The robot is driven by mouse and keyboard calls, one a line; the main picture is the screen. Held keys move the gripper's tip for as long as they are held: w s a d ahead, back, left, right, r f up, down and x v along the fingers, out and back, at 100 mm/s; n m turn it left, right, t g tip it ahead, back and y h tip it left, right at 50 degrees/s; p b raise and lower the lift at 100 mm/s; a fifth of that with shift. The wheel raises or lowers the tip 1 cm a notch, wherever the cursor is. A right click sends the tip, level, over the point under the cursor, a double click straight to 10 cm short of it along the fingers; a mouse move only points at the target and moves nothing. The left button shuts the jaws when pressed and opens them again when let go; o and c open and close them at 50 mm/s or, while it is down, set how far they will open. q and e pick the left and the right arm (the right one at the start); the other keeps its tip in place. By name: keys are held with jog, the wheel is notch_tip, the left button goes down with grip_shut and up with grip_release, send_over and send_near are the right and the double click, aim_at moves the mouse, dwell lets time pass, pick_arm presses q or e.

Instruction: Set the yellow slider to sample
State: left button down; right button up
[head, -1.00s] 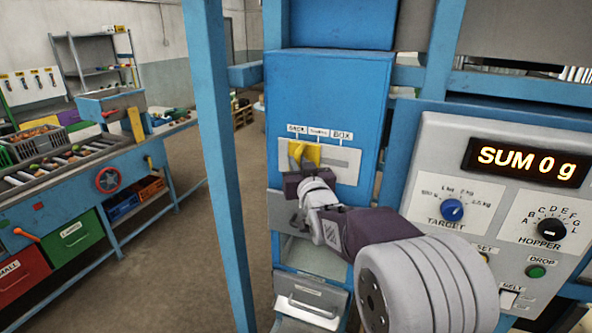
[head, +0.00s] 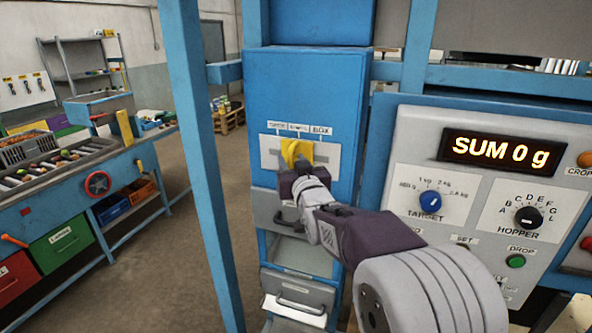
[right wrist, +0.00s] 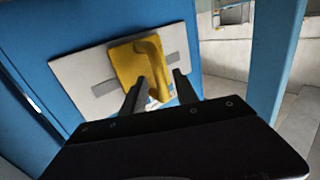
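The yellow slider (head: 297,152) sits on a light plate (head: 326,153) on the front of a blue cabinet. It stands about under the middle label, between the left label and the BOX label; the small print is blurred. My right gripper (head: 297,174) is at the slider from below and in front, hiding its lower part. In the right wrist view, the slider's raised handle (right wrist: 153,62) stands between the two fingers of my right gripper (right wrist: 160,78). The left finger is close to the handle, and a gap shows on the right. My left gripper is out of view.
A control panel (head: 405,140) with a display reading SUM 0 g and several knobs stands right of the cabinet. A blue post (head: 193,150) rises left of it. A sorting bench (head: 75,225) with coloured bins is further left; open floor lies between.

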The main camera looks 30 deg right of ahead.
aim_at(292, 163)
jog(key=b+v, duration=0.2)
jog(key=v, duration=0.3)
jog(key=shift+s+f, duration=0.15)
jog(key=shift+s, duration=0.05)
jog(key=p+v, duration=0.3)
jog(key=p, duration=0.3)
jog(key=shift+s+d, duration=0.1)
jog(key=shift+d, duration=0.05)
